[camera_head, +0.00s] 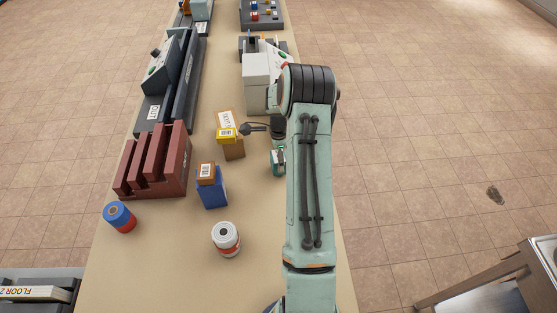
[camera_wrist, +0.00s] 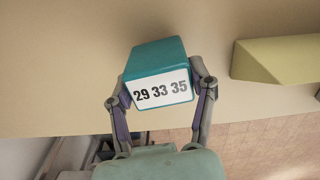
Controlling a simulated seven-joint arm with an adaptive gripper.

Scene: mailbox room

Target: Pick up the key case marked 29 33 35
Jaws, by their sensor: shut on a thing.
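The key case (camera_wrist: 158,62) is a teal block with a white label reading 29 33 35. In the wrist view it sits between the two fingers of my gripper (camera_wrist: 160,95), which is shut on it with a finger at each side. In the head view the teal case (camera_head: 277,161) shows only in part, at the left edge of my arm, which hides the rest of it and much of my gripper. I cannot tell whether the case touches the table.
Left of my arm stand a yellow-topped box (camera_head: 227,134), a blue box with an orange top (camera_head: 211,187) and a white roll (camera_head: 226,238). A dark red slotted rack (camera_head: 160,165) and a blue-red roll (camera_head: 119,217) are farther left. A grey-white machine (camera_head: 262,80) stands behind.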

